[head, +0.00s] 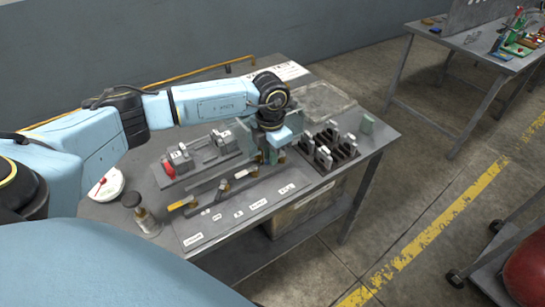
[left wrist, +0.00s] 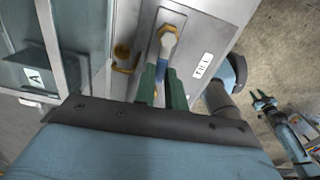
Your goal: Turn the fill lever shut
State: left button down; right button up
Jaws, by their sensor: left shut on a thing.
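My left gripper (left wrist: 162,84) is shut on the lever, one green finger on each side. In the head view my left gripper (head: 272,156) reaches down at the right part of the panel, and the arm hides most of the lever. My right gripper (left wrist: 263,97) shows small at the right of the left wrist view, apart from the panel; its fingers look spread and empty.
Other levers, one with a yellow handle (head: 182,204), stand along the labelled panel. A black rack (head: 328,150) stands right of my left gripper. A jar (head: 147,220) is at the front left. A second table (head: 470,40) stands far right, across open floor.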

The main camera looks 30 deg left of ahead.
pick_arm(q)
jog(key=shift+w+a+m, duration=0.1)
jog(key=shift+a+m, duration=0.05)
jog(key=shift+m, duration=0.25)
jog(key=c, duration=1.5)
grip_release()
jog(key=shift+o, duration=0.2)
